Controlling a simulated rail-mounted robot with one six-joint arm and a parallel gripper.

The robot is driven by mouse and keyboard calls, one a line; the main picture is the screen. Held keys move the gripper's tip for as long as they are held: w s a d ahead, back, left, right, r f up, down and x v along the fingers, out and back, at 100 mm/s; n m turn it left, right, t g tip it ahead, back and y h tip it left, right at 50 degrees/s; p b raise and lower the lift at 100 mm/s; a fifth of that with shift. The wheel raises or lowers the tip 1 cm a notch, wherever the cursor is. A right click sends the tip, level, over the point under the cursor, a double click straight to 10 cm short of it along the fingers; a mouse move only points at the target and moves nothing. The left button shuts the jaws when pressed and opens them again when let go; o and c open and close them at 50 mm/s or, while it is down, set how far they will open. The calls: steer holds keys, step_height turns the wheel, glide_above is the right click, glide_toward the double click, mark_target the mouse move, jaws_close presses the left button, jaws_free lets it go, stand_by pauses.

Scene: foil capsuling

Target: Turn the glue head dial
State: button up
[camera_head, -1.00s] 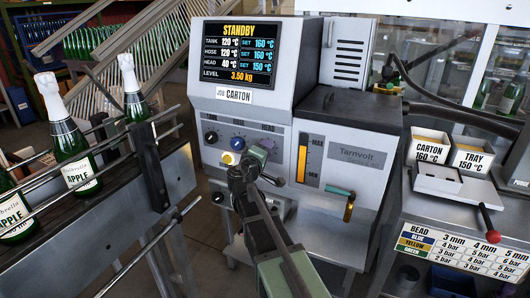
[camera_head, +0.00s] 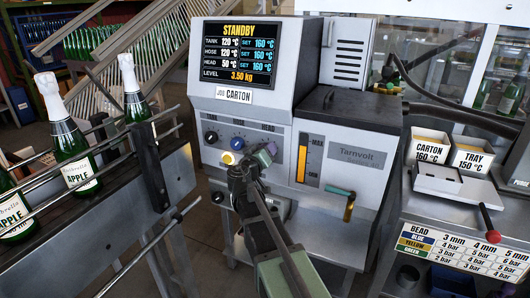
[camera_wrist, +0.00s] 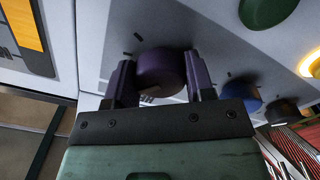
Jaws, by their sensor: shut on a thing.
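The purple head dial (camera_head: 271,148) is at the right end of the dial row on the glue machine's front panel, partly hidden by my gripper (camera_head: 263,157). In the wrist view the purple dial (camera_wrist: 160,72) sits between the two fingers of my gripper (camera_wrist: 160,80), which is shut on it. The display (camera_head: 237,54) reads STANDBY. It shows tank 120 °C, hose 120 °C and head 50 °C, and each of the three set values reads 160 °C. The job label (camera_head: 233,95) reads CARTON.
The blue dial (camera_head: 238,143) and the dark dial (camera_head: 211,136) are left of my gripper, with a yellow button (camera_head: 228,158) below. A teal-handled valve (camera_head: 342,192) is at lower right. A CARTON 160 °C box (camera_head: 430,150) stands at right; bottles (camera_head: 70,145) line a conveyor at left.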

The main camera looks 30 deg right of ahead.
stand_by(0.4)
steer(key=o, duration=0.9)
steer(key=shift+a, duration=0.1)
steer(key=v, duration=1)
steer(key=shift+s+a, duration=0.25)
